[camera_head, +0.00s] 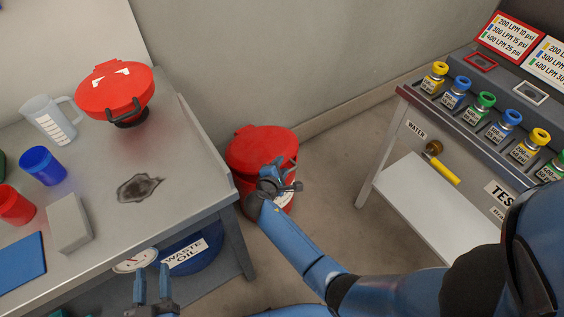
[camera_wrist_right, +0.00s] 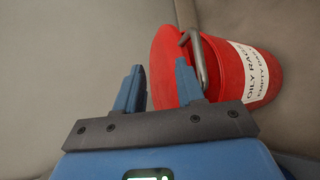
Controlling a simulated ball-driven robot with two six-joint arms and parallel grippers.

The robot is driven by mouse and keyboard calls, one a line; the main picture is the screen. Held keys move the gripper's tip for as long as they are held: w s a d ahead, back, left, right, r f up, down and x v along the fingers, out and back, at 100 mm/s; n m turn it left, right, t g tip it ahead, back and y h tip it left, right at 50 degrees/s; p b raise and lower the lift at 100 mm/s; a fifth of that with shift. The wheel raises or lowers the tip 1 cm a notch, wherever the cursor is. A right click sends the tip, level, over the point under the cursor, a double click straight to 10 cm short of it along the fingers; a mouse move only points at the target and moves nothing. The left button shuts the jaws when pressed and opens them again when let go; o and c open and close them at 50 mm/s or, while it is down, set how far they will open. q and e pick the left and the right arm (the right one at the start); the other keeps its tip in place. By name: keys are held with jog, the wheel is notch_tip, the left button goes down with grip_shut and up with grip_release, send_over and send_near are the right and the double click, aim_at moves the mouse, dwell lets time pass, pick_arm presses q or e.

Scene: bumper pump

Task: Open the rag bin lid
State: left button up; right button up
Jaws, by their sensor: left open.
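The rag bin is a red round bin (camera_head: 236,175) on the floor beside the table, with its red lid (camera_head: 262,142) down on top. In the right wrist view the bin (camera_wrist_right: 225,62) shows sideways, with a white "OILY RAGS" label and a grey handle (camera_wrist_right: 196,52). My right gripper (camera_head: 284,178) is in front of the bin; its fingers (camera_wrist_right: 160,82) are apart with nothing seen held, one fingertip close to the handle. Contact cannot be told. My left gripper (camera_head: 152,278) is open and empty at the table's front edge.
A test bench (camera_head: 440,110) with several bottles is at right. Floor between is clear.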

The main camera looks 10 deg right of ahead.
jog(key=p+v, duration=0.4)
jog(key=v, duration=0.2)
jog(key=shift+s, duration=0.3)
jog(key=shift+a+r, duration=0.1)
jog(key=shift+a, duration=0.05)
dwell(0.4)
dwell(0.5)
